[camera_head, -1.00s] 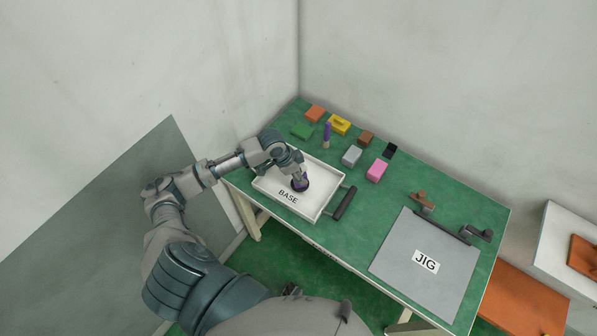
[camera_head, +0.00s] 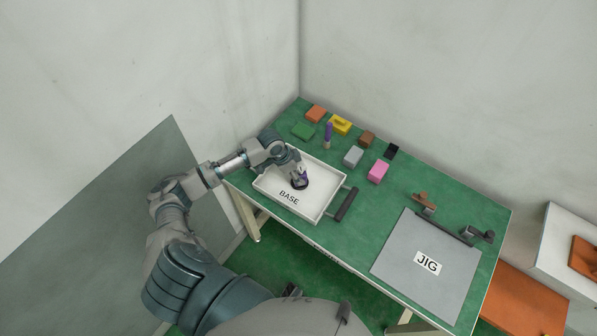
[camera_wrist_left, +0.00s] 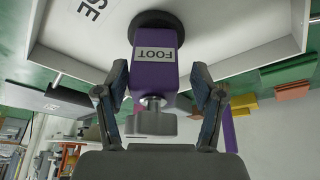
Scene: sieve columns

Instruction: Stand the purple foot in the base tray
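The purple foot (camera_wrist_left: 155,65), labelled FOOT, stands on its round black disc inside the base tray (camera_head: 268,190), a white tray marked BASE. In the head view the foot (camera_head: 304,174) shows partly beneath my left gripper (camera_head: 297,171). In the left wrist view, my left gripper (camera_wrist_left: 158,75) has a finger on each side of the foot. A narrow gap shows between each finger and the foot, so the gripper looks open around it. The disc appears to rest on the tray floor. My right gripper is not in view.
A dark handle (camera_head: 346,204) sits by the tray's right side. Behind are coloured blocks, including a pink one (camera_head: 378,172), and a purple-topped column (camera_head: 328,135). A grey JIG plate (camera_head: 420,280) lies at right. Green tabletop (camera_head: 375,225) is clear between tray and plate.

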